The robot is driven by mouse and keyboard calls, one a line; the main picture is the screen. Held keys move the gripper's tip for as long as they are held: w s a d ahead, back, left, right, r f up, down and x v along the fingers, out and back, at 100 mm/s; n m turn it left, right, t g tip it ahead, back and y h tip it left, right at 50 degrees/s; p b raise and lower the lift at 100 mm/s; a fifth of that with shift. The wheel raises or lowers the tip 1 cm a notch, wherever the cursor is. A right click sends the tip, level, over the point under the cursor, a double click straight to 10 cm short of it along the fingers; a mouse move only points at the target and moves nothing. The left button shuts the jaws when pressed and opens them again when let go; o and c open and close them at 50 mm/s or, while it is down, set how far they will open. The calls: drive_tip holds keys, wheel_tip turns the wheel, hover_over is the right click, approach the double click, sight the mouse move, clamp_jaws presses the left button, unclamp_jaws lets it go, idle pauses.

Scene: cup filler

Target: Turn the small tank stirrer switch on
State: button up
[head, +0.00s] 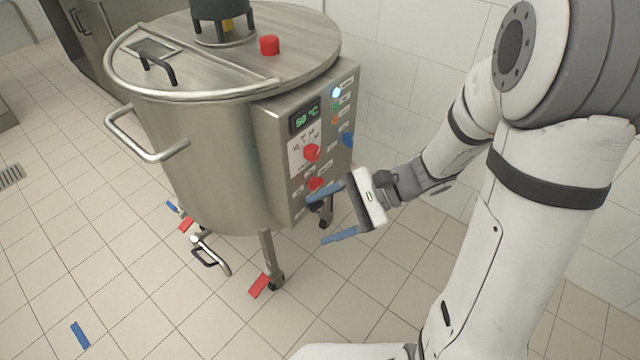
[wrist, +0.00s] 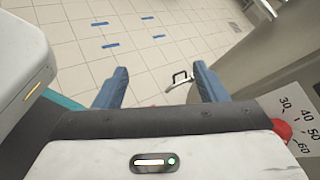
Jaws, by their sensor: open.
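The small steel tank (head: 215,150) stands on legs with casters, left of my arm in the head view. Its control panel (head: 270,145) faces my gripper and carries a green 50 °C display (head: 305,117), a red dial (head: 312,152), a lower red knob (head: 316,184), small lights and a blue knob (head: 347,140). I cannot tell which control is the stirrer switch. My gripper (head: 331,217) is open and empty, its blue fingers in front of the panel's lower part. In the wrist view the fingers (wrist: 160,88) are apart with floor between them, and the dial scale (wrist: 301,125) is at right.
A tap with a black handle (head: 208,256) sticks out below the tank. A handle rail (head: 150,145) juts out at its left. A white tiled wall (head: 410,70) is behind. The tiled floor in front is open, with blue tape (head: 80,335).

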drive_tip(key=w+f+m+t+y+b, duration=0.4)
drive_tip(key=w+f+m+t+b, duration=0.35)
drive_tip(key=f, duration=0.55)
drive_tip(key=m+t+h+b, duration=0.2)
drive_tip(key=m+t+b, duration=0.2)
drive_tip(key=m+t, duration=0.3)
approach(320, 207)
drive_tip(key=w+a+g, duration=0.2)
drive_tip(key=shift+m+t, duration=0.25)
drive_tip(key=shift+m, duration=0.1)
drive_tip(key=x, duration=0.2)
drive_tip(key=b+x, duration=0.1)
drive_tip(key=x, duration=0.1)
drive_tip(key=r+x, duration=0.1)
drive_tip(key=x, duration=0.1)
drive_tip(key=shift+w+a+b, duration=0.15)
drive_tip(key=shift+w+b, duration=0.1)
drive_tip(key=shift+b, duration=0.15)
